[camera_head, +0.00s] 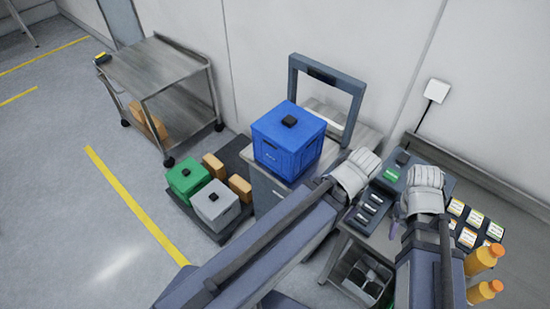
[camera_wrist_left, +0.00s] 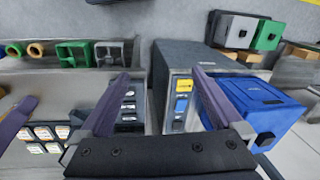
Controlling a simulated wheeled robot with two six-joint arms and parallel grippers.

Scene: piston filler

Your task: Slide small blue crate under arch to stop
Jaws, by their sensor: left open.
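The small blue crate (camera_head: 284,155) sits upright on a grey cabinet, with a black block on its lid. The grey arch (camera_head: 356,103) stands behind it against the wall; the crate is in front of the opening. The stop cannot be made out. My left gripper (camera_head: 355,172) is just right of the crate; its fingers are hidden in the head view. In the left wrist view the left gripper (camera_wrist_left: 160,78) is open and empty, with the blue crate (camera_wrist_left: 262,98) beyond its right finger. My right gripper (camera_head: 425,190) is over the bench, its fingers mostly hidden.
A green crate (camera_head: 187,176) and a grey crate (camera_head: 214,205) stand on a low dark pallet with orange boxes. A metal cart (camera_head: 165,68) is at the back left. Label cards and orange bottles (camera_head: 481,260) crowd the right bench. The left floor is clear.

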